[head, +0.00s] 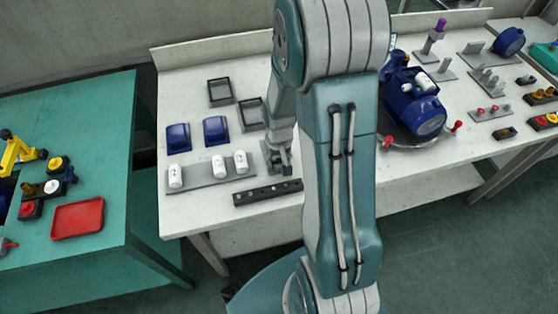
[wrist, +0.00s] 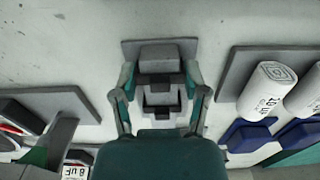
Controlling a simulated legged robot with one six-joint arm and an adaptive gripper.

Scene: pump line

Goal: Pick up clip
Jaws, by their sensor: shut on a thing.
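The clip (wrist: 160,56) is a small grey block over a flat grey plate (wrist: 130,47) in the wrist view. My gripper (wrist: 160,82) is shut on it, with one finger on each side. The dark pads hide part of the clip. In the head view my gripper (head: 278,158) is low over the pale bench, right of the white capacitors. The clip is too small and covered to make out there. I cannot tell whether the clip touches the plate.
White capacitors (head: 219,167) stand on a grey plate left of my gripper. Blue cups (head: 215,130) and dark trays (head: 220,92) lie behind. A black rail (head: 268,192) lies just in front. A blue pump (head: 412,105) stands to the right, beyond my arm.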

